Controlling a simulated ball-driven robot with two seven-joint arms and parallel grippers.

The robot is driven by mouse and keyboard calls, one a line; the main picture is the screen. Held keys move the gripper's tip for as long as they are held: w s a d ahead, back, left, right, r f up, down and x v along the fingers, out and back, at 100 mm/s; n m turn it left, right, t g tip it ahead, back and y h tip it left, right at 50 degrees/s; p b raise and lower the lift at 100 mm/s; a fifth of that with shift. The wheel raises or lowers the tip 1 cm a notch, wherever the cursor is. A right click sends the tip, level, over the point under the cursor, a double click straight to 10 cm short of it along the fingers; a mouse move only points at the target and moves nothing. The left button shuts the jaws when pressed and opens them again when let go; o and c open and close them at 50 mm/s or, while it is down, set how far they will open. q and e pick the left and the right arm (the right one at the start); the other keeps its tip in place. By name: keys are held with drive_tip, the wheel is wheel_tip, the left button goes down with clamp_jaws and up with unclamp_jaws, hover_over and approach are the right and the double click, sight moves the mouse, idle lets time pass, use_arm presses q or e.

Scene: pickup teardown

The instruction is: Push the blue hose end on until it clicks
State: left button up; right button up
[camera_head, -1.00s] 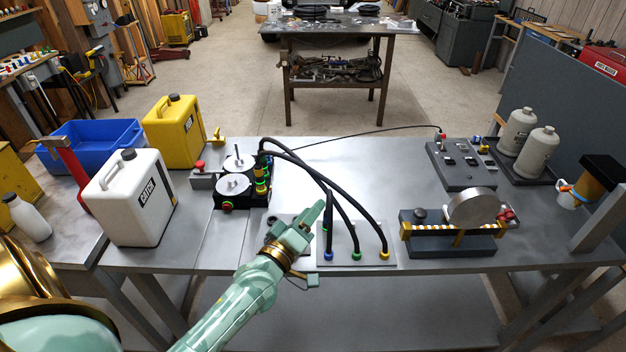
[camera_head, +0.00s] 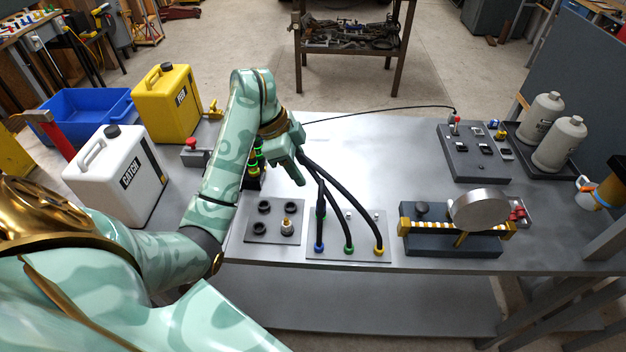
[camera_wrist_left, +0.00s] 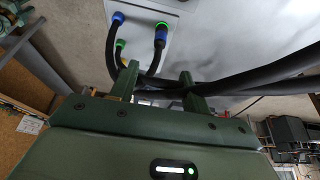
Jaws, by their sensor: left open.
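The blue hose end (camera_head: 319,247) is on the small grey plate (camera_head: 352,257) at the front of the table, left of the green and yellow hose ends. Its black hose rises toward my left gripper (camera_head: 301,165). That gripper is above the table, behind the plate, and open. That view also shows blue, green and yellow fittings at the top, one blue fitting (camera_wrist_left: 161,35) with a green ring. My right gripper is out of view.
A plate with several black rings (camera_head: 263,229) lies left of the hose plate. A white can (camera_head: 118,180) and a yellow can (camera_head: 168,105) stand at left. A clamp-like block with a round disc (camera_head: 478,210) stands at right. My left arm hides most of the black unit.

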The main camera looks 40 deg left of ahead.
sight(326, 211)
use_arm(q)
drive_tip(key=b+x, duration=0.6)
drive_tip(key=x, duration=0.9)
drive_tip(key=shift+f, duration=0.35)
clamp_jaws()
drive_tip(key=c, duration=0.9)
unclamp_jaws()
